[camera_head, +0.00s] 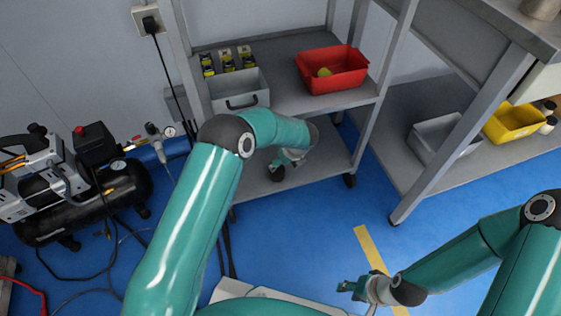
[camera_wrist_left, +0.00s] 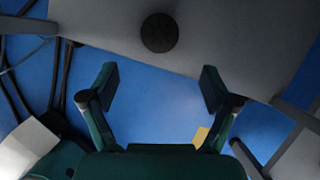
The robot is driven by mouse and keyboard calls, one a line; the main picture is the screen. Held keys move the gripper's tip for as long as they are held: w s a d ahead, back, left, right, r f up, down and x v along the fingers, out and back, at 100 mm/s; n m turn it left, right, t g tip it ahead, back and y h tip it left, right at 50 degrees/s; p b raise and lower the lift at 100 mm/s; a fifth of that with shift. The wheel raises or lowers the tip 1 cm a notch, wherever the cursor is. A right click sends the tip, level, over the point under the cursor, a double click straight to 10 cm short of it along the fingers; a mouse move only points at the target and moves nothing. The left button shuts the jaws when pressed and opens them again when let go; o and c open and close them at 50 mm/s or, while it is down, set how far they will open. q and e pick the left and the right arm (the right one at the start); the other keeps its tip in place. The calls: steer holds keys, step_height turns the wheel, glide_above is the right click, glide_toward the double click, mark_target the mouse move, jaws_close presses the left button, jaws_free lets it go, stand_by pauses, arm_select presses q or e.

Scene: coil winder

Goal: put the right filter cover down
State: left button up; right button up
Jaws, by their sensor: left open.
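A black round cover (camera_wrist_left: 159,33), which looks like the filter cover, lies flat on the grey lower shelf (camera_wrist_left: 225,35) in the left wrist view. In the head view a dark piece (camera_head: 277,174) on that shelf, by my left gripper (camera_head: 287,161), appears to be the same cover. My left gripper also shows in the left wrist view (camera_wrist_left: 159,82); it is open and empty, its fingers apart, with the cover beyond the fingertips and not touched. My right gripper (camera_head: 354,289) is low over the floor, far from the shelf; its finger gap is unclear.
A red bin (camera_head: 332,70), a grey box (camera_head: 238,91) and several small yellow-black items (camera_head: 228,60) stand on the shelf above. An air compressor (camera_head: 75,185) with hoses is at the left. A workbench (camera_head: 480,50) stands right. Blue floor is free between.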

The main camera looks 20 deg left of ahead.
arm_select(q)
steer(key=s+d+f+n+g+h, duration=0.25)
steer(key=s+n, duration=0.25)
steer(key=s, duration=0.3)
steer(key=s+d+f+n+g+h, duration=0.1)
steer(key=s+d+f+n+h, duration=0.2)
steer(key=s+n, duration=0.45)
steer(key=s+a+r+n+t+h, duration=0.1)
steer(key=s+a+n+h, duration=0.1)
steer(key=s+n, duration=1.3)
steer(key=shift+s+a+n, duration=0.2)
steer(key=shift+s+n, duration=0.15)
steer(key=shift+s, duration=0.85)
steer(key=shift+r, duration=0.1)
